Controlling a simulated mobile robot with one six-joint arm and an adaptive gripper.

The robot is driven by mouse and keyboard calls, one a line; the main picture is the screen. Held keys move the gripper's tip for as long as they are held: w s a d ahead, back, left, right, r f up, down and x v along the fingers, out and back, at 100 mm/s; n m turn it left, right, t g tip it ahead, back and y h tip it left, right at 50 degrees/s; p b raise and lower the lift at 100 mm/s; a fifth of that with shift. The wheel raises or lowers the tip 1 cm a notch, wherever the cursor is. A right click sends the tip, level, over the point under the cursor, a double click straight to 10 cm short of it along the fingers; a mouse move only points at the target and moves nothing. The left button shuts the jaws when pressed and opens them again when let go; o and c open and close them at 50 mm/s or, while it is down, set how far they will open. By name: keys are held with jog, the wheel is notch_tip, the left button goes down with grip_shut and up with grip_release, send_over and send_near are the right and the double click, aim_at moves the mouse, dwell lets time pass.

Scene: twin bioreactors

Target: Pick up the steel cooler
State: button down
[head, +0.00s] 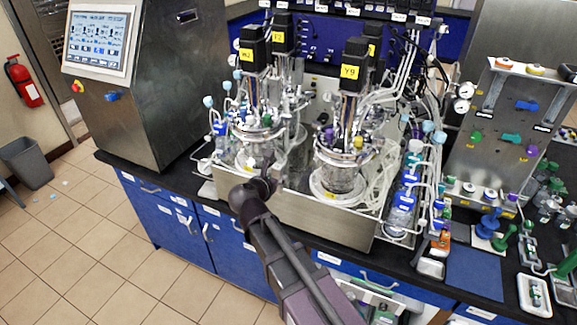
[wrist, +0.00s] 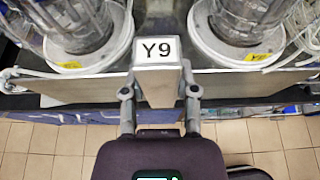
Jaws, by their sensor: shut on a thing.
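A small steel block with a white Y9 label (wrist: 160,84) sits between the fingers of my gripper (wrist: 160,98) in the wrist view; I take it to be the steel cooler. The fingers close on its two sides. It is at the front edge of the steel tray, between the two vessels; I cannot tell whether it touches the tray. In the head view my gripper (head: 264,184) is at the tray's front, and the cooler is too small or hidden there to make out.
Two glass vessels, left (head: 254,152) and right (head: 342,178), stand on white round bases behind the steel tray wall (head: 300,207). Tubing and bottles (head: 402,198) crowd the right side. A steel control cabinet (head: 180,75) stands left.

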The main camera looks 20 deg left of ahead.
jog(key=s, duration=0.5)
jog(key=shift+s+a+r, duration=0.2)
jog(key=shift+s+r, duration=0.05)
jog(key=shift+s, duration=0.05)
dwell(0.4)
